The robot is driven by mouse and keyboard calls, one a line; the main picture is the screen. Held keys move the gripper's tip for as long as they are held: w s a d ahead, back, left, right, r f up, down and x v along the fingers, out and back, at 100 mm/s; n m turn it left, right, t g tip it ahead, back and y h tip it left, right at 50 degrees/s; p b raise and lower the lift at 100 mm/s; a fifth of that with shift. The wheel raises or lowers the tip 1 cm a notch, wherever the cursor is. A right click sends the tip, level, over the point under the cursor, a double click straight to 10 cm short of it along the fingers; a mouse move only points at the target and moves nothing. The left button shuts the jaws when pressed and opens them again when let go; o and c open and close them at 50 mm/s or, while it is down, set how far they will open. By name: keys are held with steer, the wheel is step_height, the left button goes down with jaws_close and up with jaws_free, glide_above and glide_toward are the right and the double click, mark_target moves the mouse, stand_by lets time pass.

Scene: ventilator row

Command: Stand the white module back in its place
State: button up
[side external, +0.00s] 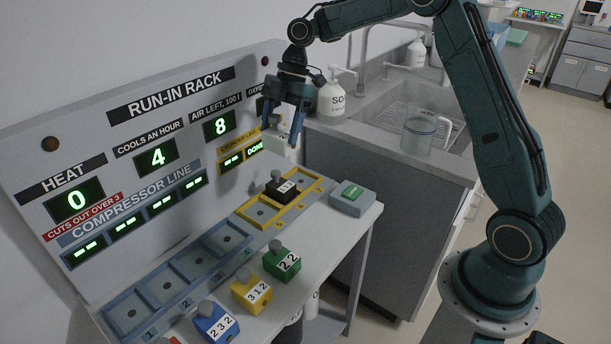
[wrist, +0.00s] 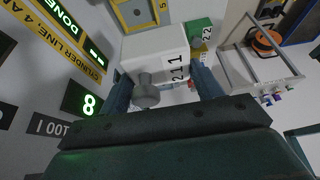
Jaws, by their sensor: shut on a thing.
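The white module, marked 2 1 1 and with a grey knob, is between the fingers of my gripper (side external: 284,122). In the side view the module (side external: 282,143) hangs in the air in front of the rack panel, above the far end of the yellow line (side external: 260,212). In the wrist view my gripper (wrist: 163,88) is shut on the white module (wrist: 157,50), and its number face shows. A black module (side external: 284,189) sits in the yellow line. The bay nearer the blue line looks empty; part of the far end is hard to make out.
The blue compressor line (side external: 170,288) has several empty bays. Green (side external: 281,262), yellow (side external: 251,293) and blue (side external: 215,323) modules stand along the front of the bench. A grey box with a green button (side external: 351,195) is at right. A soap bottle (side external: 332,95) stands behind my gripper.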

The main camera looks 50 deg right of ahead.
steer(key=s+d+f, duration=0.1)
steer(key=s+d, duration=0.4)
steer(key=s, duration=0.6)
steer(key=shift+s+d+f, duration=0.1)
step_height(320, 180, down, 16)
stand_by(0.4)
steer(key=shift+f, duration=1.9)
steer(key=shift+f, duration=0.15)
steer(key=o, duration=1.2)
